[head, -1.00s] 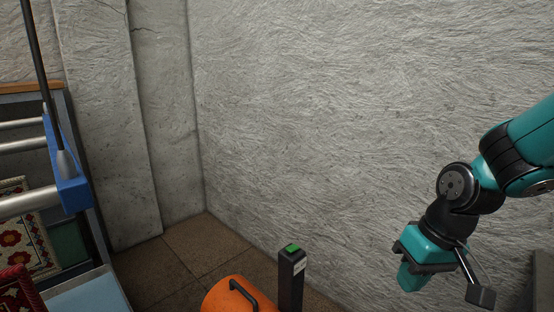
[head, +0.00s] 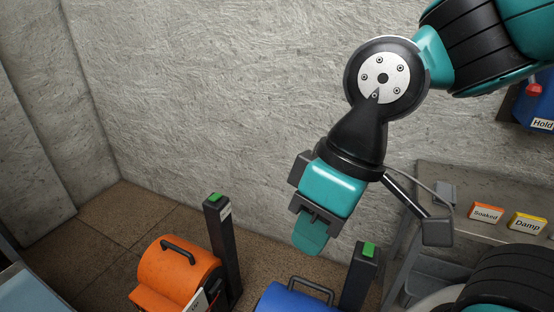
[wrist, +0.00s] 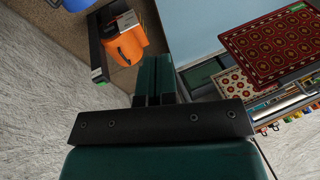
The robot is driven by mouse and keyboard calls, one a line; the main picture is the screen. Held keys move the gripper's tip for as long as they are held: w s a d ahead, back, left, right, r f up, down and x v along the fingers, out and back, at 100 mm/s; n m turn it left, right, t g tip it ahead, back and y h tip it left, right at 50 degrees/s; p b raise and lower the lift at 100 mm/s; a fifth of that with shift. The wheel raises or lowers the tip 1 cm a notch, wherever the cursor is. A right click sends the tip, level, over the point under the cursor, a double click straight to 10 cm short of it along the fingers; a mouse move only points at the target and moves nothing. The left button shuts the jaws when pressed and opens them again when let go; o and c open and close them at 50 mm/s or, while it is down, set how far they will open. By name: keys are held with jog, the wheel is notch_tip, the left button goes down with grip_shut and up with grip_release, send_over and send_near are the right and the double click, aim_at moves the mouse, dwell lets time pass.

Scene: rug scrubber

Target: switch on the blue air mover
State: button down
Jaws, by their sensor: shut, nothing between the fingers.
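The blue air mover (head: 296,299) stands on the floor at the bottom of the head view, its lower part cut off by the frame edge. A dark post with a green button (head: 369,250) on top stands just right of it. A blue piece (wrist: 76,4) also shows at the top left of the wrist view. My gripper (head: 309,242) is shut and empty, pointing down. In the head view it appears above the blue air mover and left of the green button, apart from both.
An orange air mover (head: 178,268) stands to the left, beside its own post with a green button (head: 215,198). At right is a grey bench (head: 458,178) with signs "Soaked" (head: 486,213) and "Damp" (head: 527,223). A rough wall (head: 220,90) stands behind.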

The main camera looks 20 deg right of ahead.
jog(key=w+d+f+b, duration=0.4)
jog(key=w+d+f, duration=0.1)
jog(key=w, duration=0.2)
jog(key=n+h+b, duration=0.1)
jog(key=h+b, duration=0.3)
jog(key=b, duration=0.5)
send_over(368, 245)
notch_tip(368, 245, down, 19)
jog(key=shift+r, duration=0.2)
jog(key=shift+d+f, duration=0.1)
jog(key=shift+f, duration=0.05)
notch_tip(368, 245, down, 14)
jog(key=shift+r+b, duration=0.1)
jog(key=shift+b, duration=1.05)
